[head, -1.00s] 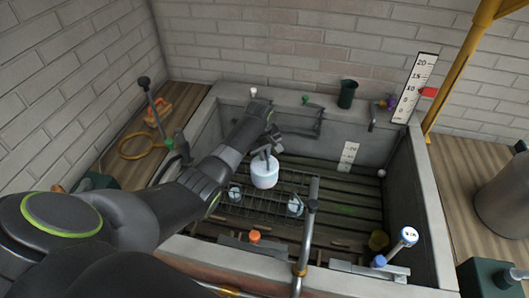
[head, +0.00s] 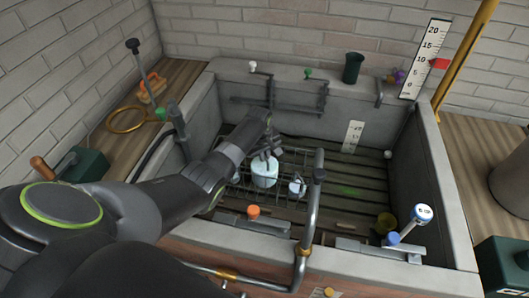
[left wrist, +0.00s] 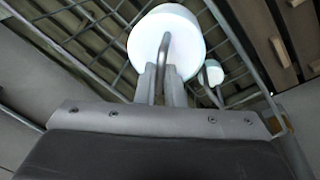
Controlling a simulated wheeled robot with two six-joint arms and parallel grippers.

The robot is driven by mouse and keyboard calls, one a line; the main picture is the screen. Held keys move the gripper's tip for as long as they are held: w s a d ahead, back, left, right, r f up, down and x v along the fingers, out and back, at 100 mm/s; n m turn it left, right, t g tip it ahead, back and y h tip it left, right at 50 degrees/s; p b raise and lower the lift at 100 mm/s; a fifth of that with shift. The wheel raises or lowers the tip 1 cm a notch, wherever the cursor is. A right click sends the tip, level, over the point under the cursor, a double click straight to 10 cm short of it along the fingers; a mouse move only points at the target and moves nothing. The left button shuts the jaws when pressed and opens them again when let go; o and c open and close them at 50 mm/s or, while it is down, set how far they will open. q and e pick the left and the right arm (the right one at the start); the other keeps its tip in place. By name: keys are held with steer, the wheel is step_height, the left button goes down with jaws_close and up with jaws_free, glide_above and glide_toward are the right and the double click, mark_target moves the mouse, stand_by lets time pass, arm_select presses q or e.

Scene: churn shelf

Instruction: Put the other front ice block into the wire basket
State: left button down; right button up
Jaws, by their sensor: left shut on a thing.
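My left gripper (head: 267,150) is shut on the hooked handle of a white ice block (head: 264,172). The left wrist view shows the fingers (left wrist: 168,90) on the handle and the round block (left wrist: 166,38) ahead of them. The block hangs at the wire basket (head: 318,160); in the left wrist view the wires (left wrist: 235,42) run behind it. I cannot tell whether it touches the basket floor. A second white block (head: 297,187) sits in the basket to the right, and shows small in the left wrist view (left wrist: 211,73). My right gripper is not in view.
The basket stands in a stone trough (head: 452,215) with a slatted floor (head: 355,175). A grey pipe (head: 309,225) rises at the front near the basket.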

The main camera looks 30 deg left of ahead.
mark_target(265, 167)
arm_select(q)
steer(key=shift+f+b, duration=1.95)
steer(key=shift+f, duration=0.9)
steer(key=c, duration=0.9)
jaws_free()
steer(key=shift+f, duration=0.1)
steer(key=shift+r+p, duration=6.05)
steer(key=shift+p, duration=0.2)
